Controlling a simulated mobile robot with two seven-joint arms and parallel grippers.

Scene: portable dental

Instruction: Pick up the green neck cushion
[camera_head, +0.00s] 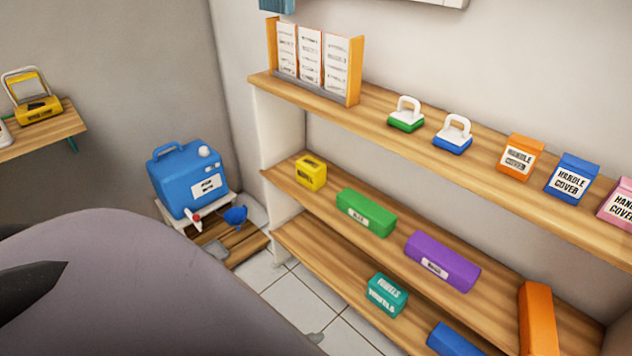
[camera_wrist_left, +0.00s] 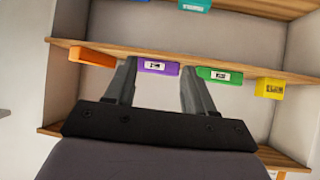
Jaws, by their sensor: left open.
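A long green block with a white label (camera_head: 366,211), which I take to be the green neck cushion, lies on the middle shelf between a yellow box and a purple block. Its label is too small to read. It also shows in the left wrist view (camera_wrist_left: 219,74), partly behind a finger. My left gripper (camera_wrist_left: 158,68) is open and empty, its two fingers apart and pointing toward the shelf. The purple block (camera_wrist_left: 158,67) shows between the fingers, and the green block is just right of them. My right gripper is in neither view.
The wooden middle shelf (camera_head: 318,197) also holds the yellow box (camera_head: 311,173) and an orange block (camera_head: 537,318). A teal box (camera_head: 387,295) and a blue block (camera_head: 452,341) are below. The top shelf (camera_head: 370,123) overhangs. A blue canister (camera_head: 187,180) stands left.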

